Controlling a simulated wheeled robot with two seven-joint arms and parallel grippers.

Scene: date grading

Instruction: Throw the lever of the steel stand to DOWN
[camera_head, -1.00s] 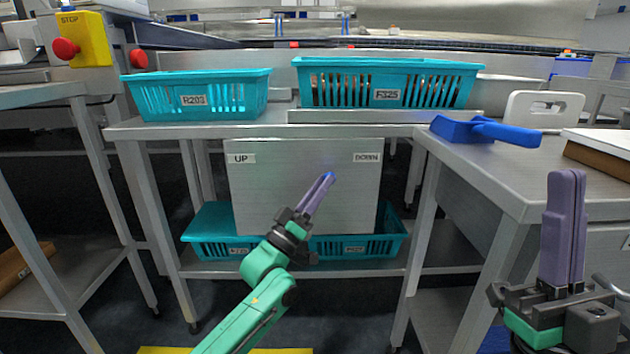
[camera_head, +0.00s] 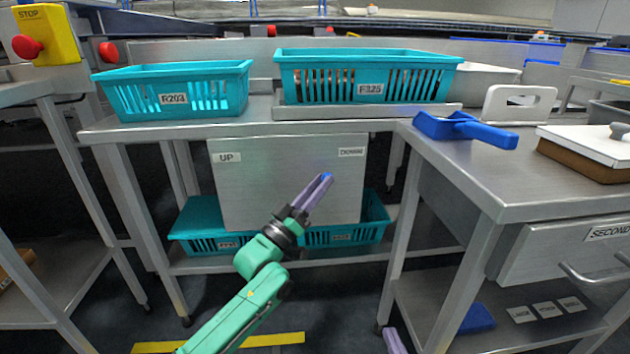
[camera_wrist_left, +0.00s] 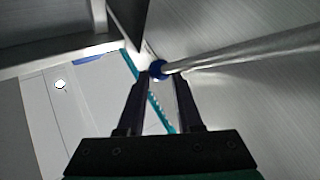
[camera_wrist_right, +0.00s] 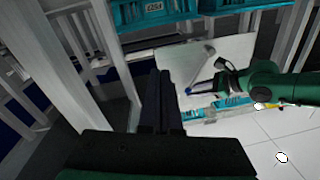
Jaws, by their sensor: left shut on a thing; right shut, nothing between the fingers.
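The steel stand shows a grey panel (camera_head: 260,195) under the table, with an UP label (camera_head: 227,157) at its upper left and a label that reads as DOWN (camera_head: 351,152) at its upper right. The lever is a metal rod (camera_wrist_left: 240,50) with a blue ball end (camera_wrist_left: 156,69). My left gripper (camera_head: 326,178) is shut on the ball end, in front of the panel's right half and below the DOWN label. The fingers hide most of the lever in the head view. My right gripper (camera_head: 394,342) is shut and empty at the bottom edge; it also shows in the right wrist view (camera_wrist_right: 159,75).
Teal baskets (camera_head: 178,75) (camera_head: 365,55) stand on the table above the panel, and another teal basket (camera_head: 205,245) is on the shelf below. A side table (camera_head: 460,165) with a blue scoop (camera_head: 465,130) stands to the right, near my right gripper.

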